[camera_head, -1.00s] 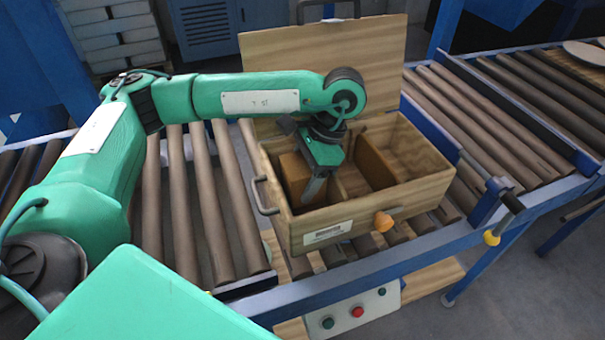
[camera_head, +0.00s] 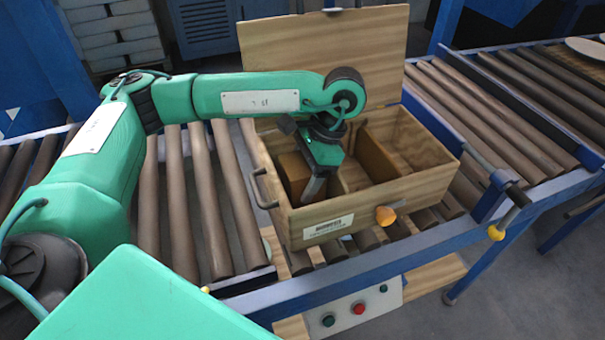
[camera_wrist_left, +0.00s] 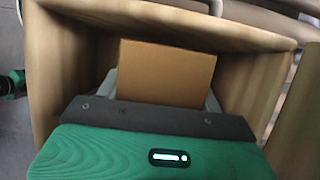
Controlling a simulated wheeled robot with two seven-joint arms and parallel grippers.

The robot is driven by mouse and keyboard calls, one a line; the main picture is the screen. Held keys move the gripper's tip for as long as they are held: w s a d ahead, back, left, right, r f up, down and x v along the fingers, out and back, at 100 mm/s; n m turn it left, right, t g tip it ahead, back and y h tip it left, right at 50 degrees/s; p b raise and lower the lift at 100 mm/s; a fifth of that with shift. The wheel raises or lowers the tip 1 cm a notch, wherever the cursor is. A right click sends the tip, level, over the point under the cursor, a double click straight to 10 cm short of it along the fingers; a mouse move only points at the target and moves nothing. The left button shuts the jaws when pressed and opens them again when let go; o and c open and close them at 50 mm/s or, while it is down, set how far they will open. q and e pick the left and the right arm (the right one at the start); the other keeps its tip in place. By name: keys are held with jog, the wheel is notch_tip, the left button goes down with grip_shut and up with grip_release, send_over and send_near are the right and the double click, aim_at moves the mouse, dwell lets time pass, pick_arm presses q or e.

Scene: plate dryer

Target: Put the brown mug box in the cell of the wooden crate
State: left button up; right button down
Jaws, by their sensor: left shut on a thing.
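The wooden crate (camera_head: 425,188) stands with its lid (camera_head: 330,60) raised at the back. Dividers split its inside into cells. My left gripper (camera_head: 314,188) points down into the left cell and is shut on the brown mug box (camera_head: 292,172). The box is inside that cell, partly hidden by the gripper. In the left wrist view the box (camera_wrist_left: 165,75) sits between the fingers, with crate walls around it. Whether its underside touches the crate floor is hidden. My right gripper is not in view.
The crate rests on a roller conveyor (camera_head: 215,200) with blue rails. A clamp (camera_head: 505,200) with a yellow end stands at the right. A button panel (camera_head: 355,309) is below.

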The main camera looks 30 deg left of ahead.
pick_arm(q)
jog(key=o, duration=1.3)
jog(key=shift+r, duration=0.1)
jog(key=shift+w+d+r, duration=0.1)
jog(key=shift+w+r, duration=0.05)
jog(key=shift+r, duration=0.05)
jog(key=p+v, duration=0.1)
jog(key=v, duration=1.2)
jog(key=shift+p, duration=0.35)
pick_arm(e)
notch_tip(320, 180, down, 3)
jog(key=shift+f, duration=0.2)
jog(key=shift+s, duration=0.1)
